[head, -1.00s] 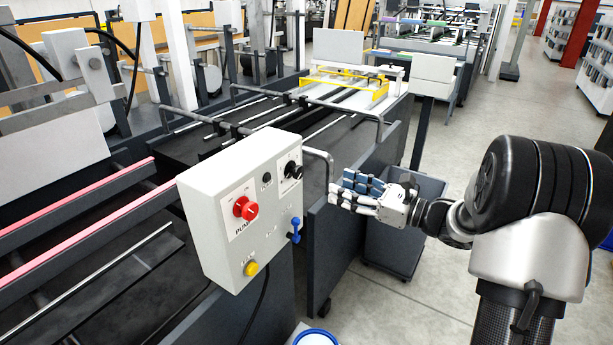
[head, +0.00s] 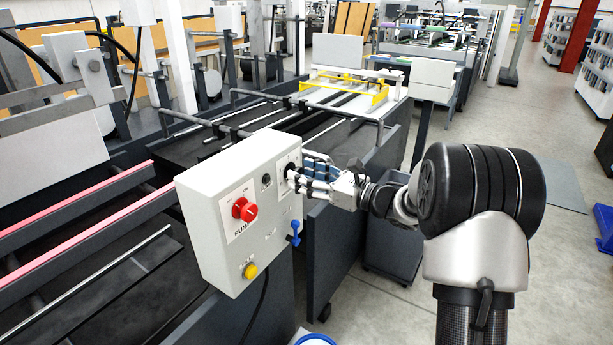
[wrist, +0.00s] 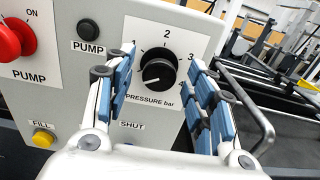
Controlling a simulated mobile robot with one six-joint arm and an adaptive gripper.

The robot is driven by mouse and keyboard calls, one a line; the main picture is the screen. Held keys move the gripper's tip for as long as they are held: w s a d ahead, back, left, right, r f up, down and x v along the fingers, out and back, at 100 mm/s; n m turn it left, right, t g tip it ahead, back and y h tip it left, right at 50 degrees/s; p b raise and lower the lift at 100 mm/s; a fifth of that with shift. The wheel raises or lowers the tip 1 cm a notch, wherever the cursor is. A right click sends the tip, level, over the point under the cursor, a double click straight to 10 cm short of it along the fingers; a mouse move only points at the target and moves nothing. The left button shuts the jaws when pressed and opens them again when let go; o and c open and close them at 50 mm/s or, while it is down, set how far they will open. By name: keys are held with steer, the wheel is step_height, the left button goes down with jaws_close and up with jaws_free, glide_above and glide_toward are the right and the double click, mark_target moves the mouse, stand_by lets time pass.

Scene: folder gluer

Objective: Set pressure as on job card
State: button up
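The black pressure knob (wrist: 159,67) sits on a white dial plate (wrist: 150,38) marked 1 to 4 and "PRESSURE bar". A pale mark on the knob seems to point to the lower left, below the 1. In the head view the knob (head: 289,170) is partly covered by my fingers. My gripper (head: 302,178) is at the right side of the control box (head: 230,225). In the wrist view my gripper (wrist: 160,85) is open, with blue-padded fingers left and right of the knob. I see no clear gap or contact between pads and knob. No readable job card shows.
A red pump switch (head: 244,209), a black pump button (wrist: 89,30), a yellow fill button (head: 250,271) and a blue lever (head: 295,232) are on the same box. A bent metal rail (wrist: 250,105) stands right of my fingers. Open floor lies to the right.

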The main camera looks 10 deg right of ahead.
steer(key=c, duration=1)
steer(key=m+p, duration=0.4)
steer(key=m, duration=0.8)
steer(key=m+p, duration=0.4)
steer(key=m, duration=0.7)
steer(key=m+p, duration=0.5)
steer(key=m, duration=0.7)
steer(key=shift+f+m, duration=0.3)
steer(key=shift+f, duration=0.05)
